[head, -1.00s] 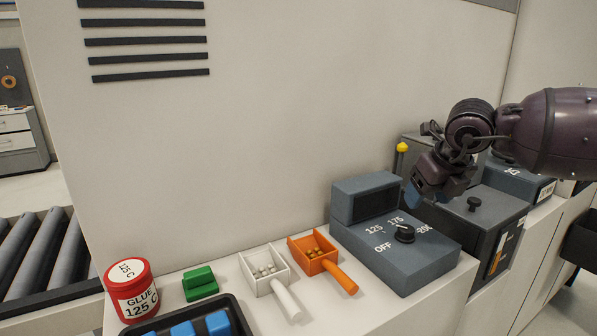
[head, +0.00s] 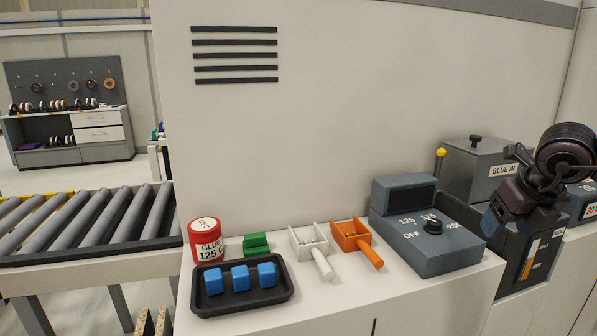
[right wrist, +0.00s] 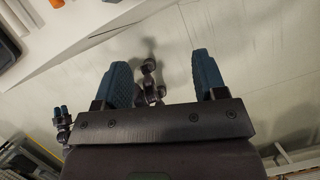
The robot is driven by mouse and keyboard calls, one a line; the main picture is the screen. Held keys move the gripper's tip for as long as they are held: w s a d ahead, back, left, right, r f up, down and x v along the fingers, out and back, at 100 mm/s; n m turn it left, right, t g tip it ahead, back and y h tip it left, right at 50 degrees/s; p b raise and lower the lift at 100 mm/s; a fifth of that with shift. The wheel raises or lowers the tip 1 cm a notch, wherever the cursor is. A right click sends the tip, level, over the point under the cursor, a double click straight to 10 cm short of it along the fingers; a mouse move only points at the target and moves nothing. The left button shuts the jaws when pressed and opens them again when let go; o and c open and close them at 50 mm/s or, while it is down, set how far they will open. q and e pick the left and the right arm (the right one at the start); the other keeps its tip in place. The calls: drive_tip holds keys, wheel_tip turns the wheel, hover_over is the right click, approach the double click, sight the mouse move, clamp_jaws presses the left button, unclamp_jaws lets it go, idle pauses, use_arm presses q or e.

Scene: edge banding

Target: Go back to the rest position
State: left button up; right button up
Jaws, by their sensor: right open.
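My right gripper (head: 508,215) is at the right of the head view, in front of the grey glue box and to the right of the control box with the dial. In the right wrist view its two blue-padded fingers (right wrist: 163,80) stand wide apart with nothing between them. Beyond them is pale floor, with a white counter edge (right wrist: 90,42) at the upper left. The grey control box (head: 425,245) has a black dial (head: 433,227) and marks from OFF to 200. My left gripper is not in the head view.
On the white counter (head: 350,290) stand a red glue jar (head: 207,242), a green block (head: 256,244), a white scoop (head: 311,247), an orange scoop (head: 356,241) and a black tray (head: 240,303) with blue blocks. A grey GLUE IN box (head: 475,168) is behind. A roller conveyor (head: 85,222) lies left.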

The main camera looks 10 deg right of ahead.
drive_tip(key=w+a+m+t+y, duration=0.2)
drive_tip(key=w+a+t+y, duration=0.15)
drive_tip(key=a+y, duration=0.25)
drive_tip(key=w+a+m+t+y, duration=0.1)
drive_tip(key=w+a+t+y, duration=0.1)
drive_tip(key=a+t+y, duration=0.35)
drive_tip(key=s+d+f+m+t+h, duration=0.1)
drive_tip(key=s+f+m+h, duration=0.25)
drive_tip(key=f+m, duration=0.75)
drive_tip(key=s+f+m+t+h, duration=0.15)
drive_tip(key=f+m+h, duration=0.5)
drive_tip(key=f, duration=0.65)
drive_tip(key=s+a+f+m+g, duration=0.2)
drive_tip(key=s+a+f+m, duration=0.2)
drive_tip(key=s+f+m, duration=0.2)
drive_tip(key=s+a+f+m+g, duration=0.3)
drive_tip(key=s+f+m, duration=0.3)
drive_tip(key=s+f, duration=0.5)
drive_tip(key=s+a, duration=0.1)
drive_tip(key=s, duration=0.1)
drive_tip(key=shift+s+a+f+h, duration=0.25)
drive_tip(key=shift+s+f+h, duration=0.05)
drive_tip(key=shift+s+h, duration=0.05)
drive_tip(key=shift+c, duration=0.5)
